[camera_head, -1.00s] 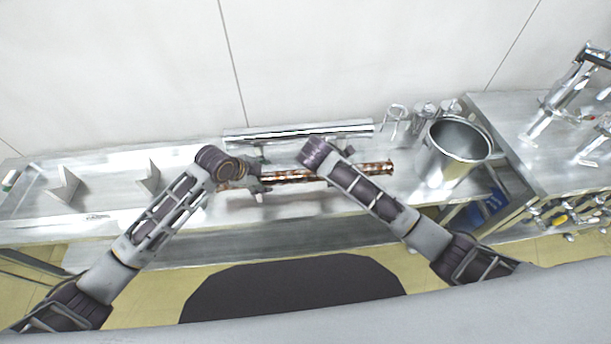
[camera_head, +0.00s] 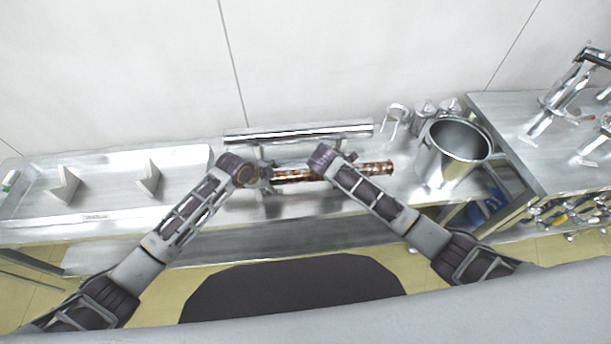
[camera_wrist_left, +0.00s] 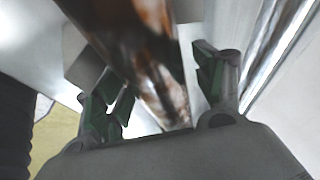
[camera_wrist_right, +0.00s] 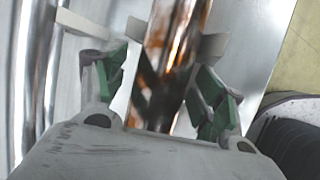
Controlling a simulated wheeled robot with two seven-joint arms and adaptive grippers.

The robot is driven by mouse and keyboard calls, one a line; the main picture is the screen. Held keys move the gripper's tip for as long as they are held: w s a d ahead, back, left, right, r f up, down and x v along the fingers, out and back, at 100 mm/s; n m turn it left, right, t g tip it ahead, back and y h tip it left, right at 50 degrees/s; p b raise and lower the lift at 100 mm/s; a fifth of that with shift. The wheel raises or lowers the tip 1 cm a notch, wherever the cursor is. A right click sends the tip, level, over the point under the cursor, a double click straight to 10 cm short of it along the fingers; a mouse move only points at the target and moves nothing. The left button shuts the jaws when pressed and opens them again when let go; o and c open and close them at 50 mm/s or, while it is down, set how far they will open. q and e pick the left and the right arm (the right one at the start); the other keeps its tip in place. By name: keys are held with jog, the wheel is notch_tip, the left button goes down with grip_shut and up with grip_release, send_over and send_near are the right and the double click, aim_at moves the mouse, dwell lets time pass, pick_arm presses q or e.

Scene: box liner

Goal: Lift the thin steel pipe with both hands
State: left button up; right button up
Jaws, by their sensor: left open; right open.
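A thin pipe with a rusty brown, partly shiny surface (camera_head: 373,168) lies crosswise on the steel worktop; its left end is hidden behind my left wrist. My left gripper (camera_head: 266,175) is over its left part. In the left wrist view the open left fingers (camera_wrist_left: 160,85) stand on either side of the pipe (camera_wrist_left: 140,45). My right gripper is mostly hidden behind its wrist in the head view. In the right wrist view its open fingers (camera_wrist_right: 162,85) straddle the pipe (camera_wrist_right: 172,55). Contact of fingers with the pipe cannot be told.
A thicker chrome cylinder (camera_head: 298,132) lies behind the pipe along the wall. A steel pot (camera_head: 440,165) stands to the right of the pipe. A shallow steel tray (camera_head: 110,165) with upright plates is at left. Metal fittings (camera_head: 422,110) stand behind the pot.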

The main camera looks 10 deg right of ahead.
pick_arm(q)
grip_shut()
pick_arm(e)
grip_shut()
pick_arm(q)
jog(key=shift+r, duration=0.15)
pick_arm(e)
jog(key=shift+w+r, duration=0.1)
